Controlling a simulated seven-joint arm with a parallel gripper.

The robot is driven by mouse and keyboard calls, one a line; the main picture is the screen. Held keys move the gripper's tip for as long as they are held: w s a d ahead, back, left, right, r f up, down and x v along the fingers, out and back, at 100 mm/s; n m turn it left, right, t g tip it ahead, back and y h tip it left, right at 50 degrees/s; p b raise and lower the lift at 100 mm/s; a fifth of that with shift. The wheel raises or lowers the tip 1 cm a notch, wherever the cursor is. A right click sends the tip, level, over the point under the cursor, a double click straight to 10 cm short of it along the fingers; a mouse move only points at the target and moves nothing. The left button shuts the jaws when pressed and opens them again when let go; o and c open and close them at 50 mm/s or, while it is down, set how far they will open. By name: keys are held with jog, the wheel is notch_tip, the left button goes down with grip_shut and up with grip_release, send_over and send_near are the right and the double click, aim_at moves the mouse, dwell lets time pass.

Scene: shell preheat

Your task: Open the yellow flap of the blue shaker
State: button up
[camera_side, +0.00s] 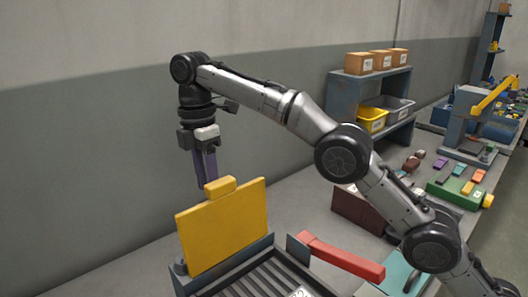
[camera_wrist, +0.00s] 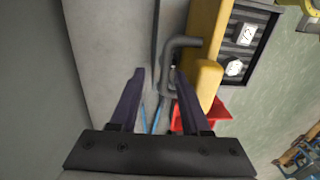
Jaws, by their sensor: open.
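The yellow flap (camera_side: 222,228) stands upright, leaning slightly, at the back edge of the blue-grey shaker (camera_side: 183,282). A raised yellow tab (camera_side: 219,187) sits on its top edge. The shaker's ribbed dark bed (camera_side: 262,281) is uncovered in front of the flap. My gripper (camera_side: 204,186) is open and empty, pointing down beside the tab. In the wrist view, the flap (camera_wrist: 203,30) and its tab (camera_wrist: 208,82) lie to the right of my gripper (camera_wrist: 160,72), not between the fingers. I cannot tell whether a finger touches the flap.
A red handle bar (camera_side: 345,259) sticks out at the shaker's right. A brown box (camera_side: 358,211) and a green block (camera_side: 455,192) lie farther right. A shelf (camera_side: 346,103) with cartons and bins stands behind. The table left of the flap (camera_side: 110,284) looks clear.

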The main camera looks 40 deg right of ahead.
jog(key=s+r, duration=0.1)
jog(key=r, duration=0.1)
jog(key=s+d+r, duration=0.1)
jog(key=s+r, duration=0.2)
jog(key=r, duration=0.1)
jog(key=shift+s+d, duration=0.15)
jog(key=shift+d, duration=0.25)
jog(key=s+d+r, duration=0.3)
jog(key=s+r, duration=0.1)
jog(key=s, duration=0.4)
jog(key=shift+s+d, duration=0.35)
jog(key=shift+r, duration=0.1)
